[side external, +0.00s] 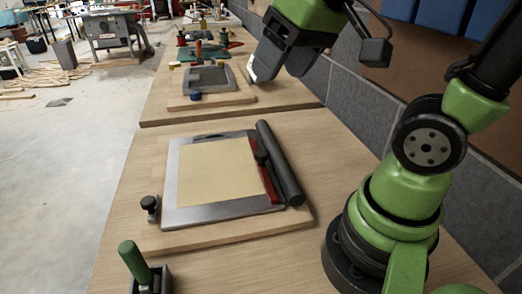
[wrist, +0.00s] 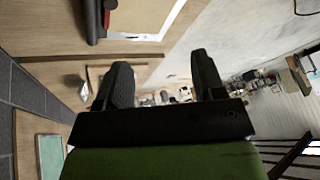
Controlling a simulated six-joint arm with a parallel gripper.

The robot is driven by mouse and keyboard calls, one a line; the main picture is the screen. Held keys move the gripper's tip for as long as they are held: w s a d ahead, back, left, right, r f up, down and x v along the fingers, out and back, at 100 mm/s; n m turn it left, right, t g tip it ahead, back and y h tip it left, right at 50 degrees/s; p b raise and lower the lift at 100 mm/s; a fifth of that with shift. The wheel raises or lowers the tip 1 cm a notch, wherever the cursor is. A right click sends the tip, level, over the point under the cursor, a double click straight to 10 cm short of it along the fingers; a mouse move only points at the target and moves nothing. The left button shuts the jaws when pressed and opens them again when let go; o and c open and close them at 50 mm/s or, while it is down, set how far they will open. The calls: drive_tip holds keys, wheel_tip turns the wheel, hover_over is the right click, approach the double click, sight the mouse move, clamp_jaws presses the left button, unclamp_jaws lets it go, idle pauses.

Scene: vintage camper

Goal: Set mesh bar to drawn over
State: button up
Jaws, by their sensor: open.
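A grey frame (side external: 172,190) around a cream panel (side external: 218,172) lies on a wooden board on the near bench. The red mesh bar (side external: 267,180) with a dark knob (side external: 261,157) lies along the panel's right side, close beside a dark roller tube (side external: 280,163). No mesh is visible over the panel. In the wrist view, the roller tube (wrist: 93,20) and a bit of the red bar (wrist: 109,8) show at the top edge. My gripper (side external: 280,68) is open and empty, raised beyond the frame toward the far bench; its fingers (wrist: 165,78) are apart in the wrist view.
A small dark clamp knob (side external: 150,205) stands at the frame's left edge. A green-handled fixture (side external: 140,268) is at the front left. Another board with a grey frame (side external: 208,80) sits on the far bench. A grey panelled wall (side external: 350,105) runs along the right.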

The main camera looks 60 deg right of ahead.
drive_tip(key=w+d+f+n+g, duration=0.2)
drive_tip(key=w+d+f+g, duration=0.1)
drive_tip(key=w+d+f, duration=0.3)
drive_tip(key=n+g+h, duration=0.1)
drive_tip(key=n+g, duration=0.1)
hover_over(261, 152)
wheel_tip(261, 152, down, 9)
wheel_tip(261, 152, down, 9)
drive_tip(key=shift+r, duration=0.1)
clamp_jaws()
drive_tip(key=w+a, duration=1.5)
drive_tip(key=shift+w+a, duration=0.3)
drive_tip(key=shift+a, duration=0.1)
